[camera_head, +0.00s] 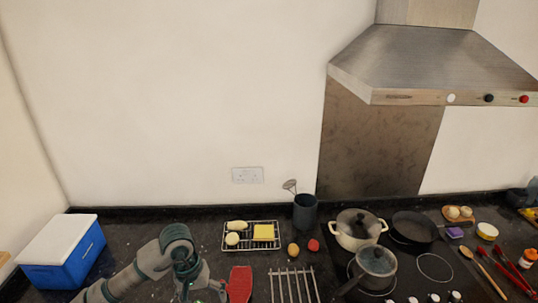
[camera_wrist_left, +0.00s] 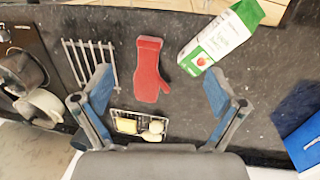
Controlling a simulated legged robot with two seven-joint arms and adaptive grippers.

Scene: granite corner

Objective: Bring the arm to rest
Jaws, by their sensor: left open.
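My left arm (camera_head: 150,265) comes in from the lower left in the head view, over the dark counter. Its gripper end is at the bottom edge there, and the fingertips are not clearly visible. In the left wrist view my left gripper (camera_wrist_left: 158,75) is open, with its two blue-padded fingers wide apart. Nothing is held between them. A red oven mitt (camera_wrist_left: 150,70) lies on the counter below, in line with the gap between the fingers. My right gripper is in neither view.
A blue cooler with a white lid (camera_head: 65,252) stands left of the arm. A wire rack with food (camera_head: 250,236) and a metal trivet (camera_head: 293,286) lie to its right. A green-and-white carton (camera_wrist_left: 222,35) is near the mitt. Pots (camera_head: 358,228) are on the hob.

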